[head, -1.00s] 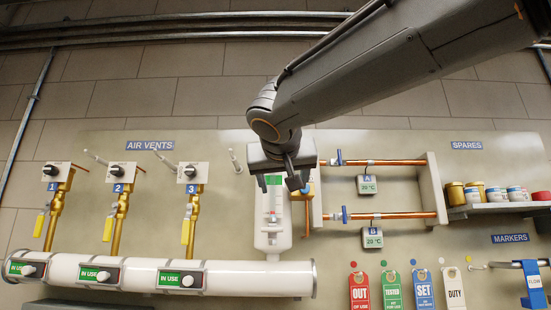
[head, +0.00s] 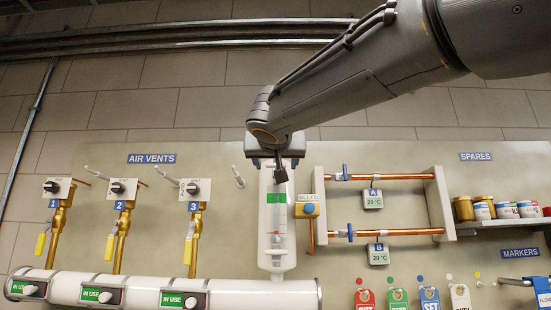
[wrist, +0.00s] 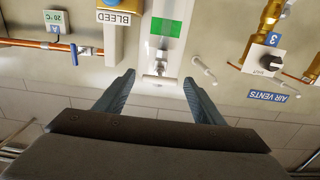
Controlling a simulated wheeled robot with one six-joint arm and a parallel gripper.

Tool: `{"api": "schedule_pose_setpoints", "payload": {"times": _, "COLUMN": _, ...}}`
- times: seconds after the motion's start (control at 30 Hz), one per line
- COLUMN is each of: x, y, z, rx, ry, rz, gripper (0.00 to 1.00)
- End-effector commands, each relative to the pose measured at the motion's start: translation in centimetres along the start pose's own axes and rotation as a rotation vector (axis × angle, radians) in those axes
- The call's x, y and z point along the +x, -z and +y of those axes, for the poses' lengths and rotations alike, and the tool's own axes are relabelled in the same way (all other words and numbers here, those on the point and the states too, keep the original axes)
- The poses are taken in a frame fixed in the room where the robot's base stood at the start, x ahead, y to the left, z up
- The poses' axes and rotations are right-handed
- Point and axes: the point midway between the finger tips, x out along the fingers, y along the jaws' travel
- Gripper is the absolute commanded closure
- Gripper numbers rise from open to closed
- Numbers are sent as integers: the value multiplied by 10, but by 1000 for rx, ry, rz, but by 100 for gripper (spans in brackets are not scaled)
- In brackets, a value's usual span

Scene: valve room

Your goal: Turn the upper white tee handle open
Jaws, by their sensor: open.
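A white vertical sight gauge (head: 277,258) with a green label stands on the wall panel. In the wrist view the gauge (wrist: 171,42) appears upside down, its top end between my fingertips. A small pale fitting (wrist: 160,68) shows at that end; it may be the upper white tee handle, but its shape and angle are unclear. My gripper (wrist: 159,77) is open, one finger on each side of this end, with nothing visibly held. In the head view my gripper (head: 281,172) covers the gauge's top, so the upper handle is hidden there.
A BLEED box (head: 308,209) with a blue knob sits just right of the gauge. A pale wall peg (head: 238,177) juts out at its left; it also shows near my finger in the wrist view (wrist: 203,67). Copper pipes (head: 395,177) run farther right, brass vents (head: 194,235) left.

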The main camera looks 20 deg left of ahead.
Motion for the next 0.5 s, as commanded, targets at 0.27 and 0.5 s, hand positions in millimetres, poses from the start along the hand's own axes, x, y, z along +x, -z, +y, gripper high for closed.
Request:
{"api": "schedule_pose_setpoints", "payload": {"times": 0.27, "x": 1, "y": 0, "z": 0, "rx": 0, "ry": 0, "rz": 0, "gripper": 41}}
{"api": "schedule_pose_setpoints", "payload": {"times": 0.5, "x": 1, "y": 0, "z": 0, "rx": 0, "ry": 0, "rz": 0, "gripper": 79}}
